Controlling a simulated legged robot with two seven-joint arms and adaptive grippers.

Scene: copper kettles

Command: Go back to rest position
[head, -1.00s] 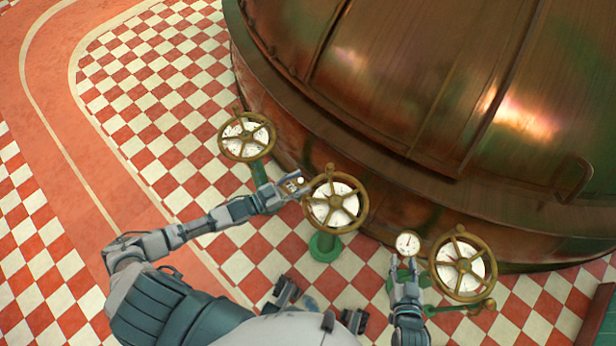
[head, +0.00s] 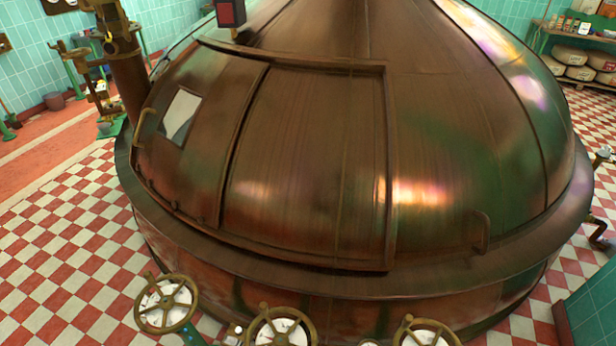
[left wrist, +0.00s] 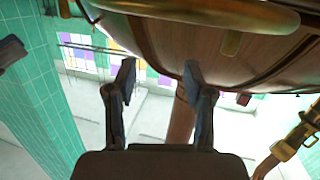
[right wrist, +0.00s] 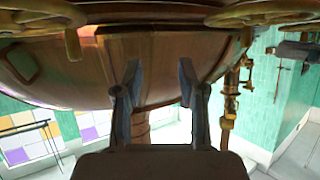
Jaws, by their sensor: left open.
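My left gripper (left wrist: 159,80) is open in the left wrist view, with nothing between its fingers. My right gripper (right wrist: 160,78) is also open and empty in the right wrist view, its two fingers apart. The large copper kettle (head: 310,170) fills the middle of the head view. Three handwheels stand along its near side: the left handwheel (head: 166,304), the middle handwheel (head: 281,327) and the right handwheel (head: 427,333). The middle and right ones are cut off by the lower edge. My arms are mostly below the head view; a small part beside the middle wheel is unclear.
A brown pipe column (head: 126,75) with valves stands at the left. A shelf with sacks (head: 580,60) is at the back right. A green-tiled block (head: 590,305) is at the lower right. The checkered floor (head: 60,240) is open on the left.

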